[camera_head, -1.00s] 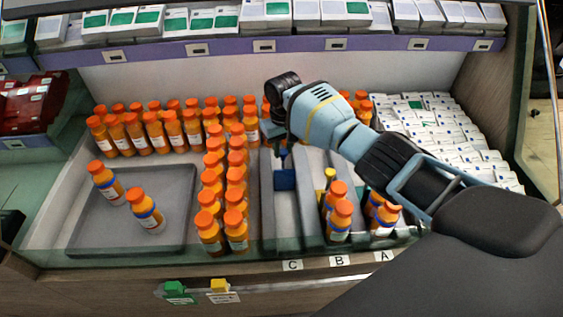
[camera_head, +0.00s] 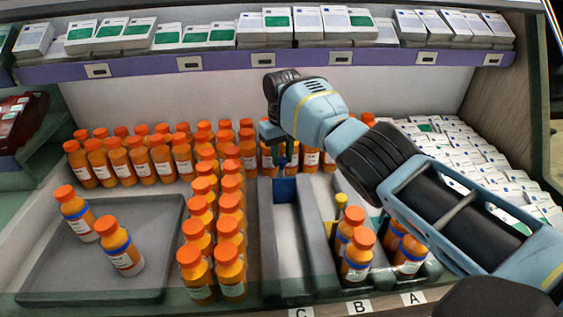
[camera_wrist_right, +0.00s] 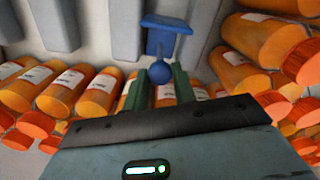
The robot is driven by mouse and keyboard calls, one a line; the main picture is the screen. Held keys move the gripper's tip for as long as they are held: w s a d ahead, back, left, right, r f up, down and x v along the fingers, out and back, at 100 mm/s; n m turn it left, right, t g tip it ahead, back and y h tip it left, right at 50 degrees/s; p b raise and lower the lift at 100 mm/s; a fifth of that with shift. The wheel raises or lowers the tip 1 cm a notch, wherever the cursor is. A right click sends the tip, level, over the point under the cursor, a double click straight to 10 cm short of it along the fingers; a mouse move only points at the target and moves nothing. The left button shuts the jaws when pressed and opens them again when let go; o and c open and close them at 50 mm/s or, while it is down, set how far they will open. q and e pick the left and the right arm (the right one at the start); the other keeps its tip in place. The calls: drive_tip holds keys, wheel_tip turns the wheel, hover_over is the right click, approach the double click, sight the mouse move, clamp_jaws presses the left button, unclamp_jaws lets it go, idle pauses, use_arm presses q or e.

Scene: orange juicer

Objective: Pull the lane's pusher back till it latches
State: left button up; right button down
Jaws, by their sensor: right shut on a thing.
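The blue pusher (camera_head: 285,190) stands near the back end of lane C (camera_head: 288,245), whose front part is empty. In the right wrist view, the pusher's blue plate (camera_wrist_right: 165,25) has a stem ending in a round blue knob (camera_wrist_right: 161,70). My right gripper (camera_wrist_right: 161,76) is shut on that knob, with one green finger on each side. In the head view, my right gripper (camera_head: 280,155) hangs over the lane's back end, partly hidden by its own wrist. Whether the pusher is latched cannot be seen. My left gripper is not in view.
Orange-capped bottles (camera_head: 215,230) stand in rows left of lane C and behind it. Lane B has a yellow piece (camera_head: 341,203) and bottles (camera_head: 358,255); lane A has bottles (camera_head: 410,255). A grey tray (camera_head: 60,285) holds two bottles. A shelf (camera_head: 210,62) runs above.

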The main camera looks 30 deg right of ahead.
drive_tip(key=shift+w+d+r, duration=0.15)
drive_tip(key=shift+w+r, duration=0.05)
drive_tip(key=c, duration=1.1)
unclamp_jaws()
drive_tip(key=shift+f, duration=0.15)
wheel_tip(320, 180, up, 8)
drive_tip(key=shift+f+p, duration=0.1)
drive_tip(key=shift+p, duration=0.6)
